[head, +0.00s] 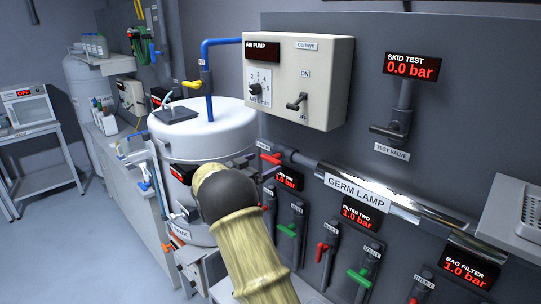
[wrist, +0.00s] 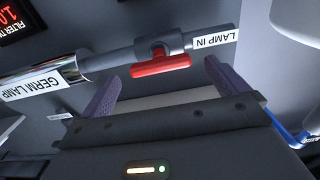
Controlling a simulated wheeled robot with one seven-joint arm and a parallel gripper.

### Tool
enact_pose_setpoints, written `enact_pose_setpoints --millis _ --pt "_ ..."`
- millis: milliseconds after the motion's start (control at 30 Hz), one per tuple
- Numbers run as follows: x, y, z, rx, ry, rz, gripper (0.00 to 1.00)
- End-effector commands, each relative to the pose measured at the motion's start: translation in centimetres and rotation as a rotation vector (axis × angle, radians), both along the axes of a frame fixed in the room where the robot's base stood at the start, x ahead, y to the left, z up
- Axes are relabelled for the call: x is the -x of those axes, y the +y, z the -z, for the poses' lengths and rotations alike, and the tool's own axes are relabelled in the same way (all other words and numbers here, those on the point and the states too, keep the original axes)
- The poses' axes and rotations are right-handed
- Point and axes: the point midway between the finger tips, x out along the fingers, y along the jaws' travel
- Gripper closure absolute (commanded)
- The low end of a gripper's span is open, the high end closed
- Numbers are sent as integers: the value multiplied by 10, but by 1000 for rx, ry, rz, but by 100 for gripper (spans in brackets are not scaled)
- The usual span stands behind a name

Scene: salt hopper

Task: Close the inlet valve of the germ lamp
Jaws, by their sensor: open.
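The germ lamp (head: 408,209) is a shiny tube along the grey panel; it also shows in the wrist view (wrist: 45,78). A grey pipe joins its end, carrying the inlet valve with a red handle (wrist: 160,65) beside a "LAMP IN" label (wrist: 216,39). The handle lies roughly along the pipe. In the head view the red handle (head: 269,158) shows just above my arm. My gripper (wrist: 162,76) is open, its purple fingers apart on either side of the handle's span in the picture. Nothing is between them; contact is not visible.
Below the lamp, several valves with red and green handles (head: 327,250) line the panel. The air pump box (head: 297,80) juts out above. A white tank (head: 203,130) stands close left of my arm. Open floor (head: 80,240) lies at the left.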

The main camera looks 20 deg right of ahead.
Motion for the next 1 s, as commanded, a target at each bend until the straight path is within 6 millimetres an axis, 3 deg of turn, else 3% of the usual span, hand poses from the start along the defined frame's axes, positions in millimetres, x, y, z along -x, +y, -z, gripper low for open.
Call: enact_pose_setpoints --millis 233,600,633,833,1000 --pt "-12 -35 -2 0 0 2 1" --pt "-15 -43 0 0 0 0 1" --pt "-15 -43 0 0 0 0 3" --pt "-15 -42 0 0 0 0 42" --pt "-15 -42 0 -1 -2 0 46"
